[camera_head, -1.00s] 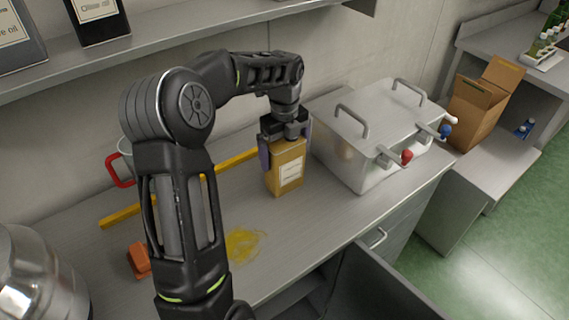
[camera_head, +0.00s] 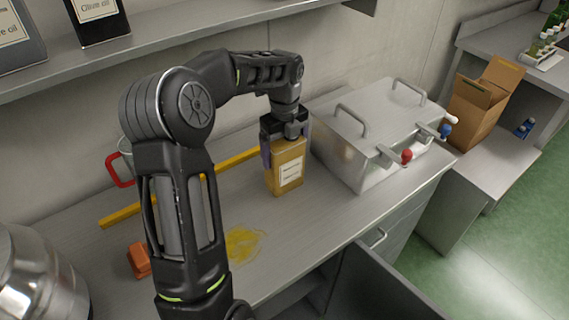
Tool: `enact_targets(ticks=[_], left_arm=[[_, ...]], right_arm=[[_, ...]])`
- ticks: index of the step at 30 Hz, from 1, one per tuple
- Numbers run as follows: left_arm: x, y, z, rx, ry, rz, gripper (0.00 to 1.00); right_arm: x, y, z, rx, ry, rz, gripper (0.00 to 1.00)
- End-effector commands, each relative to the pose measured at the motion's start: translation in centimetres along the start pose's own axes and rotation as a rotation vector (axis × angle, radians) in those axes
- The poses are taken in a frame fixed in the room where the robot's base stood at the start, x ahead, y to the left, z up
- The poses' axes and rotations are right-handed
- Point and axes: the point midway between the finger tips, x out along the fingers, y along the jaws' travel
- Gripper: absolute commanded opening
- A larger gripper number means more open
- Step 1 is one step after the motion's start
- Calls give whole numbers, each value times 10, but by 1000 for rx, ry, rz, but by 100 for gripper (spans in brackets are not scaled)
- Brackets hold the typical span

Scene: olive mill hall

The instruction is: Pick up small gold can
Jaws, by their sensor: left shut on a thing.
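The small gold can (camera_head: 286,172) is a boxy golden tin with a pale label, upright on the grey counter just left of the steel box. My left gripper (camera_head: 284,145) points down over it, its fingers at the two sides of the can's upper part, shut on it. The can's top is hidden by the gripper. I cannot tell whether the can's base touches the counter. My right gripper is not in view.
A steel box (camera_head: 345,160) with handles and red and blue taps stands close right of the can. A yellow bar (camera_head: 232,161), an orange block (camera_head: 139,260) and a yellow spill (camera_head: 242,244) lie on the counter (camera_head: 310,225). A shelf (camera_head: 190,35) runs above.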

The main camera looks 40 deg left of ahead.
Motion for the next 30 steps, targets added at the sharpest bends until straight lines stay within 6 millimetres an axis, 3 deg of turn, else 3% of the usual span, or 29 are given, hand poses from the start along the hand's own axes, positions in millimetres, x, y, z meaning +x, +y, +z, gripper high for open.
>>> enact_targets(ticks=[9,19,23,30], left_arm=[[-2,-1,0,0,-2,-3,16],[-6,-1,1,0,-3,-4,16],[-18,-1,1,0,-4,-5,16],[-60,-2,1,-1,-5,-7,16]], right_arm=[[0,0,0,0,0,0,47],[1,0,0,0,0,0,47],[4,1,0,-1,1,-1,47],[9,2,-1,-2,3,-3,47]])
